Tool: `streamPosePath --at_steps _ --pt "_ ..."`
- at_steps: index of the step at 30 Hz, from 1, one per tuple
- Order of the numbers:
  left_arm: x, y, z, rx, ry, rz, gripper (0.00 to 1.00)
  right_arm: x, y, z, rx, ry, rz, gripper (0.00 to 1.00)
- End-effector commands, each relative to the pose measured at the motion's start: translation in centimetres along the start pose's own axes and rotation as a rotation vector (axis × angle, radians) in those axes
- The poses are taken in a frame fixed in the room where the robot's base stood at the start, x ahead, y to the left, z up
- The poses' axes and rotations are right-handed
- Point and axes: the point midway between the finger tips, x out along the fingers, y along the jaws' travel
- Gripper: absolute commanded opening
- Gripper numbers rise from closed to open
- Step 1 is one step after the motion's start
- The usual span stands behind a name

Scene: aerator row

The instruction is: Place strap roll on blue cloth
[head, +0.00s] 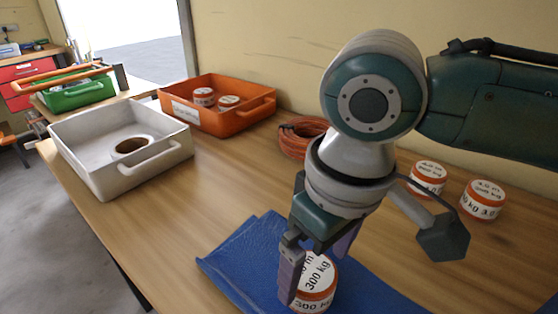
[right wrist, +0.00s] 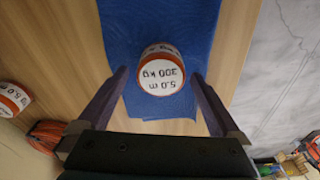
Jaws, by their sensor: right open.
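A strap roll (head: 316,284), white-labelled with orange edges and marked 300 kg, is on the blue cloth (head: 240,254). In the right wrist view the roll (right wrist: 161,72) shows with the blue cloth (right wrist: 118,20) around it. My right gripper (head: 312,262) is open, its fingers pointing down at the roll. In the right wrist view the fingers (right wrist: 160,85) stand on either side of the roll, with gaps between. In the head view the gripper hides part of the roll. My left gripper is not in view.
More strap rolls (head: 428,178) stand behind at the right. An orange crate (head: 250,118) holds two rolls, and a white tray (head: 85,165) stands left of it. An orange cable coil (head: 296,140) lies behind my arm. The table (head: 190,225) is clear left of the cloth.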

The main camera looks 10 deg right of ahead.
Motion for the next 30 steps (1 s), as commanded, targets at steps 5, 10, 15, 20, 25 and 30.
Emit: streamPosePath --at_steps 5,10,15,20,25,30 --pt "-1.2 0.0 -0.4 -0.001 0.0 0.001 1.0 -4.7 0.0 -0.2 -0.001 0.007 -0.001 1.0" --pt "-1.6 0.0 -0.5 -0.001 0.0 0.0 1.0 -7.4 0.0 -0.3 0.0 0.009 -0.002 1.0" --pt "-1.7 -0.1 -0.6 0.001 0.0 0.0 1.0 -8.4 0.0 -0.2 -0.001 0.007 -0.001 1.0" --pt "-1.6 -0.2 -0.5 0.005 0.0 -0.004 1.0 -8.2 -0.8 0.0 -0.012 0.017 -0.021 1.0" --pt "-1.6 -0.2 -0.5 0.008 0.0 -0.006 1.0 -6.6 -4.9 1.3 -0.058 0.101 -0.124 1.0" --pt "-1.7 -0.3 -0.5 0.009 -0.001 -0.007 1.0 -5.7 -7.3 3.7 0.002 0.235 -0.193 1.0"
